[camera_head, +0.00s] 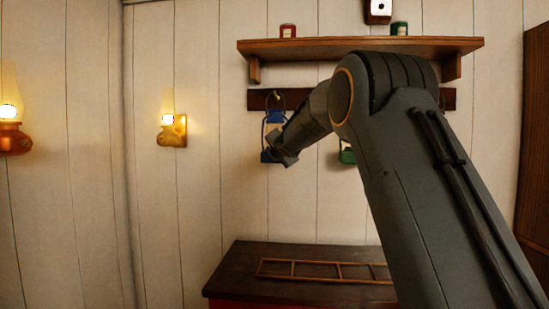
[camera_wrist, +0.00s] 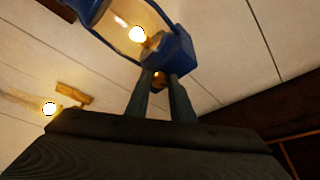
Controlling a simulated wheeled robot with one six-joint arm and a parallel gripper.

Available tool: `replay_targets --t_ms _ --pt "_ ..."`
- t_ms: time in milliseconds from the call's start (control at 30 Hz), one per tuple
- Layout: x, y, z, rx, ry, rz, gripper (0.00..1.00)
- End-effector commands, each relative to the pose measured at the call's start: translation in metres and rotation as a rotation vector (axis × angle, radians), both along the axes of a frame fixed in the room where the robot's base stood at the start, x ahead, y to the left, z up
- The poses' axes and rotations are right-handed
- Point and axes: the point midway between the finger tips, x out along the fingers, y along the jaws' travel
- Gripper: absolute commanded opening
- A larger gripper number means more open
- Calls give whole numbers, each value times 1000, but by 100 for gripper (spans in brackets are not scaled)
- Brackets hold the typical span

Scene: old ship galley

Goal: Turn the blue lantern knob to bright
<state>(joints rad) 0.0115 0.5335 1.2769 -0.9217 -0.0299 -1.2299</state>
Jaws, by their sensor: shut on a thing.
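The blue lantern (camera_head: 275,117) hangs from a hook on the wall board, partly hidden by my arm. In the wrist view its blue base (camera_wrist: 178,52) and glass fill the top, with a glowing flame (camera_wrist: 137,34) inside. A small brass-coloured knob (camera_wrist: 157,80) sits at the lantern's base. My gripper (camera_head: 283,154) is at the lantern's lower part. In the wrist view its two fingers (camera_wrist: 161,85) stand on either side of the knob, shut on it. The knob's exact turn cannot be told.
A green lantern (camera_head: 347,156) hangs to the right, mostly behind my arm. A shelf (camera_head: 350,46) with a red tin (camera_head: 288,31) and a green tin (camera_head: 399,29) is above. Lit wall lamps (camera_head: 172,130) are at left. A dark table (camera_head: 240,265) with a wooden rack is below.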

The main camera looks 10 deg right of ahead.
Motion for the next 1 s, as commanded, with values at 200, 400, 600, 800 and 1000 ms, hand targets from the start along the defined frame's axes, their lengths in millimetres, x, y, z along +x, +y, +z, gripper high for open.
replay_targets --t_ms 200,400,600,800,1000 --pt "0 -1 -2 65 -22 -1 0" --pt "1 -2 -4 153 -51 -1 0" --pt "1 -2 -8 292 -97 0 0" --pt "1 -2 -9 435 -144 -1 0" --pt "1 -2 -10 566 -186 1 0"
